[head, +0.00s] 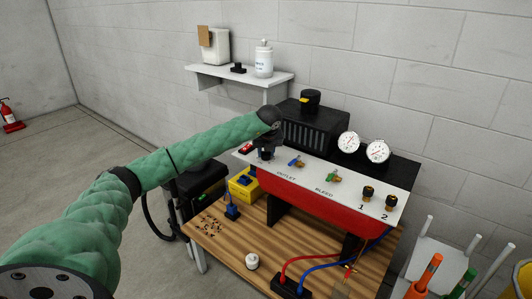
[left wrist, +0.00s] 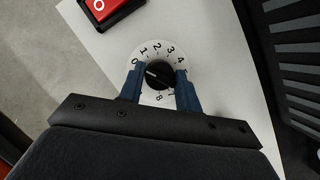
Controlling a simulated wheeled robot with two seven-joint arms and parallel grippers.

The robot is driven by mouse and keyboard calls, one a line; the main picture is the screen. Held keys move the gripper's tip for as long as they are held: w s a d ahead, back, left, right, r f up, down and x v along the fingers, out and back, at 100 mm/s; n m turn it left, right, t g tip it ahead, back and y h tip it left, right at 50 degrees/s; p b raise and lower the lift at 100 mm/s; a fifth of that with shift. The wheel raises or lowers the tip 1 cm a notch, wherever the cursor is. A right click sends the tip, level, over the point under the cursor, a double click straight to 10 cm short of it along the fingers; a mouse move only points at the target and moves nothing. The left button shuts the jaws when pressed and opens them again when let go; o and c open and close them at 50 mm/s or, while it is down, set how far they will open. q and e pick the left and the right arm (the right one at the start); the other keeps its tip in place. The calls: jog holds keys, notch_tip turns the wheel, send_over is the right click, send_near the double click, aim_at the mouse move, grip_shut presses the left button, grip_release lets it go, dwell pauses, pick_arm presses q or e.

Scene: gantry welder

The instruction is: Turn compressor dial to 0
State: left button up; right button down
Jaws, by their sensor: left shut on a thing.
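The compressor dial (left wrist: 159,74) is a black round knob on a white number plate, seen in the left wrist view. Its white pointer line lies on the left side of the knob, toward the 0 and roughly in line with it. My left gripper (left wrist: 158,80) has its two blue fingers on either side of the knob, shut on it. In the head view the left gripper (head: 265,153) is at the left end of the white-topped red compressor panel (head: 318,186), and it hides the dial there. My right gripper is in neither view.
A red switch (left wrist: 105,9) sits beside the dial. The panel also carries outlet and bleed valves (head: 333,176), two gauges (head: 377,151) and brass fittings (head: 368,193). A wooden bench (head: 222,247) holds cables and small parts. A wall shelf (head: 240,78) hangs behind.

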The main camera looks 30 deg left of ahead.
pick_arm(q)
jog(key=o, duration=1)
jog(key=shift+c, duration=0.2)
jog(key=b+v, duration=0.1)
jog(key=v, duration=0.6)
jog(key=shift+r, duration=0.35)
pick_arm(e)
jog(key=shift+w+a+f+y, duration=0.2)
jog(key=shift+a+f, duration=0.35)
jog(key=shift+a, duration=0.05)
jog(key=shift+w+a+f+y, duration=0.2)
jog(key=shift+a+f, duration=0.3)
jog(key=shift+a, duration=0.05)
pick_arm(q)
jog(key=shift+s, duration=0.1)
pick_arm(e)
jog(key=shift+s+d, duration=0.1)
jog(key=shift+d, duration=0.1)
